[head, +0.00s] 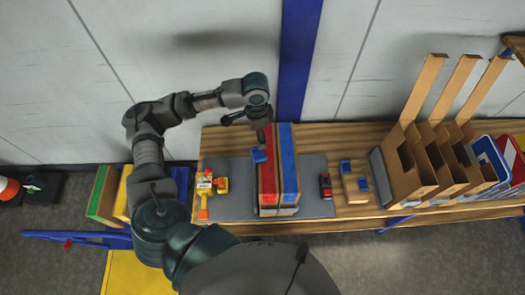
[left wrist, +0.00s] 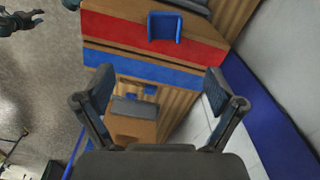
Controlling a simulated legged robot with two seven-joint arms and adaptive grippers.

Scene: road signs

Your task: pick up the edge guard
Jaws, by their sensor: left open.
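A small blue edge guard (head: 259,155) sits on the red-striped side of a cardboard box (head: 267,180), near its far end. It also shows in the left wrist view (left wrist: 165,27) as a blue angled piece on the red band, beyond my fingertips. Two more small blue pieces (head: 346,166) (head: 363,184) are on a wooden block to the right. My left gripper (head: 260,122) is above the far end of the box. In the left wrist view its fingers (left wrist: 160,78) are spread, with nothing between them. My right gripper is not identifiable in either view.
The box stands on a grey mat (head: 225,202) on a wooden table (head: 340,143). A yellow-orange tool (head: 205,187) lies left of it; a red-black item (head: 325,186) lies right. Upright cardboard dividers (head: 415,160) and signs (head: 490,160) fill the right end. A wall with a blue post (head: 298,60) stands behind.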

